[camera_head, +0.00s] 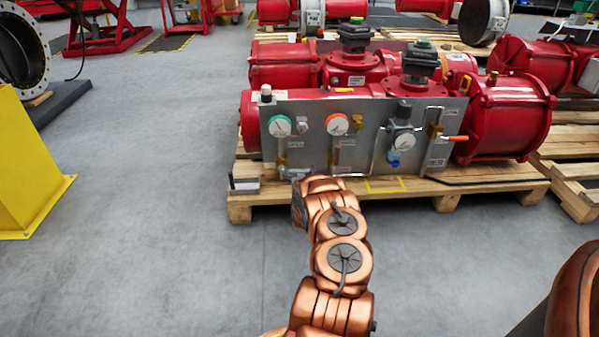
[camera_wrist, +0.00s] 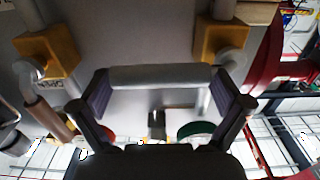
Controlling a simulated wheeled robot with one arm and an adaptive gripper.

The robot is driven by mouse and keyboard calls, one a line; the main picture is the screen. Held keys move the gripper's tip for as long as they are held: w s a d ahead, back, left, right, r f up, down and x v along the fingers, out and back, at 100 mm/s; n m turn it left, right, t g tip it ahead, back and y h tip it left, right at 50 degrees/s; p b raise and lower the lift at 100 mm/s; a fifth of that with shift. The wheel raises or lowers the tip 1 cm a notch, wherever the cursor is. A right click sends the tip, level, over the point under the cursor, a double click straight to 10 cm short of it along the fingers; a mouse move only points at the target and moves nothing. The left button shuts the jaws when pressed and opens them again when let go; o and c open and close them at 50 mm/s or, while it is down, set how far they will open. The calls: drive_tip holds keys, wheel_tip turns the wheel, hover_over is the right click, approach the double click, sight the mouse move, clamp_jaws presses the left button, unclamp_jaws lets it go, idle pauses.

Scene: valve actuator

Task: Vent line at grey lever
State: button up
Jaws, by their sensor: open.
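A grey rounded bar, which looks like the grey lever (camera_wrist: 162,76), lies across the space between my fingers in the wrist view. In the head view a grey lever (camera_head: 297,172) shows low on the left of the metal panel (camera_head: 370,112), below the green-rimmed gauge (camera_head: 279,126). My gripper (camera_wrist: 161,91) is open, with one dark finger near each end of the bar. Whether the fingers touch it I cannot tell. In the head view my wrist covers the gripper and part of the panel's lower edge.
Brass blocks stand left (camera_wrist: 48,52) and right (camera_wrist: 222,42) of my fingers. A copper-coloured lever (camera_wrist: 48,118) is at the left. The panel fronts a red actuator (camera_head: 505,118) on a wooden pallet (camera_head: 480,190). A yellow stand (camera_head: 30,165) is at left; floor between is clear.

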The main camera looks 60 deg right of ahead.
drive_tip(key=shift+c, duration=0.2)
drive_tip(key=c, duration=1.3)
